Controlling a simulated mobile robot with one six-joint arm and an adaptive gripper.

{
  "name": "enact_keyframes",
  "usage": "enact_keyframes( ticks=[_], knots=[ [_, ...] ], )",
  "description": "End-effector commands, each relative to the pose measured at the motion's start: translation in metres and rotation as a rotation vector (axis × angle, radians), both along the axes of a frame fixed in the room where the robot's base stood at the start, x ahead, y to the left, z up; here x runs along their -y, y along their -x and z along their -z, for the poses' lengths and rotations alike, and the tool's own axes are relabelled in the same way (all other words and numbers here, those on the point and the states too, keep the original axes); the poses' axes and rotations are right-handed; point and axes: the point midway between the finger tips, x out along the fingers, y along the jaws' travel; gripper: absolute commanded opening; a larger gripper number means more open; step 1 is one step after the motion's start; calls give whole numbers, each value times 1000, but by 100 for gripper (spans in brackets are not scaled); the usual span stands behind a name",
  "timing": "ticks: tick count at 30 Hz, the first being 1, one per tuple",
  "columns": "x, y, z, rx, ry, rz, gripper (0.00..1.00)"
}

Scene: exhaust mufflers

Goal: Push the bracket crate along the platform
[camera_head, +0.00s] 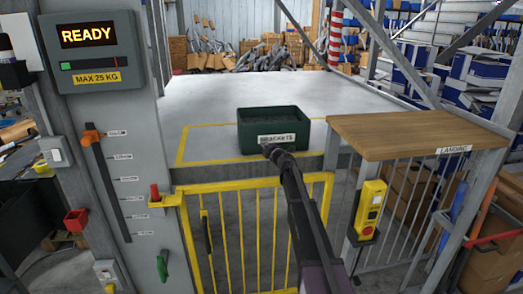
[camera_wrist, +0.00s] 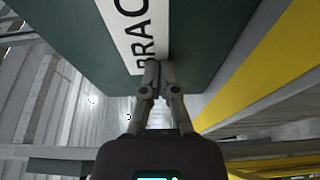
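The bracket crate (camera_head: 258,126) is a dark green open box with a white "BRACKETS" label. It sits near the front edge of the grey platform (camera_head: 205,98), inside a yellow outline, and its inside looks dark. My gripper (camera_head: 267,149) reaches up from below right to the crate's front, at the left end of the label. In the wrist view my gripper (camera_wrist: 158,67) has its fingertips together with nothing visible between them. The tips overlap the label on the crate wall (camera_wrist: 220,35); they appear to be at the wall, but I cannot tell if they touch.
A yellow gate (camera_head: 258,184) stands below the platform's front edge. A wooden-topped landing (camera_head: 400,131) adjoins at the right, with a yellow control box (camera_head: 370,207). A grey post with a "READY" display (camera_head: 88,36) stands left. The platform behind the crate is clear.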

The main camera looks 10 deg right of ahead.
Motion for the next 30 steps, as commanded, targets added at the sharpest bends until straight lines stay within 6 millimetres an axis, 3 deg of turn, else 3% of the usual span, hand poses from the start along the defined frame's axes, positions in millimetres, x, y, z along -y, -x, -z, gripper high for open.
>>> enact_keyframes(
  ticks=[1, 3, 10, 30],
  knots=[
    [8, -16, 0, 0, 0, 5, 0],
    [14, -29, 0, 0, 0, 5, 0],
    [31, -61, 0, 0, 0, 5, 0],
    [30, -58, 0, 0, 0, 3, 0]
  ],
)
